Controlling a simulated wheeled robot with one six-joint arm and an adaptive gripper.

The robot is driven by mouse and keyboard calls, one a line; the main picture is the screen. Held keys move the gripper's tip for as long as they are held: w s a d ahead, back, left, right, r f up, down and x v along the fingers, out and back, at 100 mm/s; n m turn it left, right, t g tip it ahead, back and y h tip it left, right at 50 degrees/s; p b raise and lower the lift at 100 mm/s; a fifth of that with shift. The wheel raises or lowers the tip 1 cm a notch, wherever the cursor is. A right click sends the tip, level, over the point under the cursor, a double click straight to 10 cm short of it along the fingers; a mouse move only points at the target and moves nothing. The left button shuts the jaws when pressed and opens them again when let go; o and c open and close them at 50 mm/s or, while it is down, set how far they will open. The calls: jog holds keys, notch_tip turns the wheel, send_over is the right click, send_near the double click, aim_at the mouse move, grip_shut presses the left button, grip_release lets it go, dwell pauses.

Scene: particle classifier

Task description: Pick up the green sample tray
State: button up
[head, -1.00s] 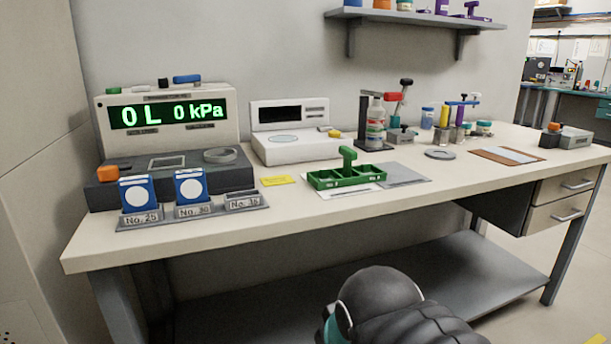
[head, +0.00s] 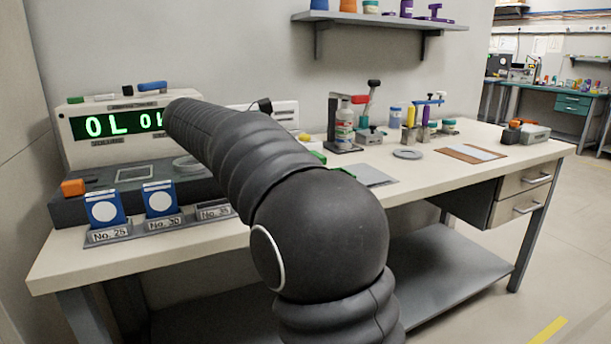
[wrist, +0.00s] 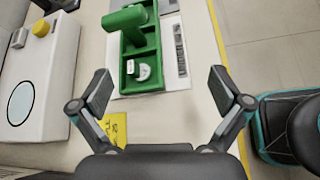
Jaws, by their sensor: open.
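The green sample tray (wrist: 153,70) lies on the bench in the wrist view, with compartments and an upright green handle (wrist: 126,20). A small white item sits in one of its compartments. My gripper (wrist: 163,82) is open, with its two fingers apart on either side of the tray's near end. The fingers appear above the bench and nothing is between them in their grip. In the head view my arm hides most of the tray; only a small green part (head: 318,157) shows beside the arm.
A white scale (wrist: 38,85) stands left of the tray. A yellow label (wrist: 114,128) lies near the left finger. In the head view, sieve holders (head: 160,203) stand at the bench's left, and a grey mat (head: 370,175) lies right of my arm.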

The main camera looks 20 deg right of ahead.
jog(key=w+a+r+n+g+h, duration=0.1)
jog(key=w+a+r+n+h, duration=0.15)
jog(key=w, duration=0.35)
send_near(317, 153)
jog(key=shift+h, duration=0.25)
jog(key=x, duration=0.3)
jog(key=f+b+x, duration=0.1)
jog(key=x, duration=0.1)
jog(key=shift+w+a, duration=0.2)
jog(key=shift+w, duration=0.05)
jog(key=shift+s+b+x, duration=0.2)
jog(key=shift+x, duration=1.1)
jog(key=shift+s+b+x, duration=0.15)
jog(key=shift+x, duration=1.2)
jog(key=shift+r, duration=0.15)
jog(key=c, duration=1.7)
grip_shut()
jog(key=shift+r, duration=0.2)
